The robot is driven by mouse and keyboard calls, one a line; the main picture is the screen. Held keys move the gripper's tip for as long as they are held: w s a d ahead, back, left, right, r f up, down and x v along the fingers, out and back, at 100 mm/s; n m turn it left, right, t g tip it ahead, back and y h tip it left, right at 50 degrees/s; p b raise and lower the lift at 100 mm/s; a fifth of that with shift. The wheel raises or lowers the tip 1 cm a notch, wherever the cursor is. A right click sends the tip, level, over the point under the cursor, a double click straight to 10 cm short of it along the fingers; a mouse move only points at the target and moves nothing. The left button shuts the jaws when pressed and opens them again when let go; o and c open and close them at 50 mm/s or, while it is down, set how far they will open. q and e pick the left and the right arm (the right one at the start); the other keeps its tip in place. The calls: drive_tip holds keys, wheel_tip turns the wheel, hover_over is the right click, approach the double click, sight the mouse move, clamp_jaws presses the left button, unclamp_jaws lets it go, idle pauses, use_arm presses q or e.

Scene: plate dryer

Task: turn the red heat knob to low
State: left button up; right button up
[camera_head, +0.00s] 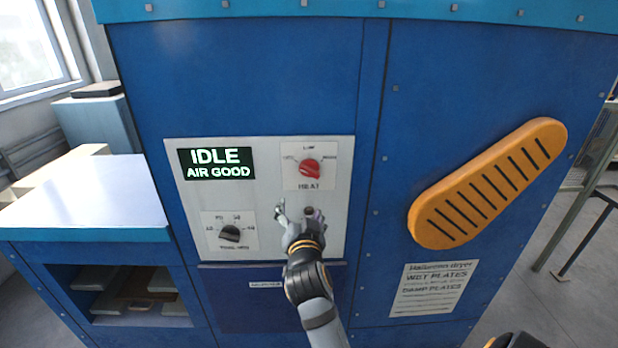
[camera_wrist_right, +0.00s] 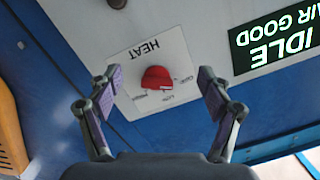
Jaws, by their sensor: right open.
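The red heat knob (camera_head: 309,168) sits on a white plate at the upper right of the grey control panel (camera_head: 270,215). LOW is printed above it, with smaller marks at its left and right. Which mark the knob points to is too small to tell. My right gripper (camera_head: 298,211) is just below the knob in the head view, with its fingers apart and empty. In the right wrist view the red knob (camera_wrist_right: 157,78) shows between the two open fingertips (camera_wrist_right: 160,88), farther off and apart from them. My left gripper is not in view.
A screen (camera_head: 216,163) reads IDLE, AIR GOOD. A black knob (camera_head: 230,233) is at the panel's lower left. A white-topped counter (camera_head: 90,195) juts out at the left.

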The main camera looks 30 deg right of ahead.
drive_tip(key=m+h, duration=0.2)
approach(309, 174)
drive_tip(key=shift+y, duration=0.4)
drive_tip(key=p+x, duration=0.1)
drive_tip(key=x, duration=0.9)
drive_tip(key=shift+d+r, duration=0.15)
drive_tip(key=shift+d, duration=0.1)
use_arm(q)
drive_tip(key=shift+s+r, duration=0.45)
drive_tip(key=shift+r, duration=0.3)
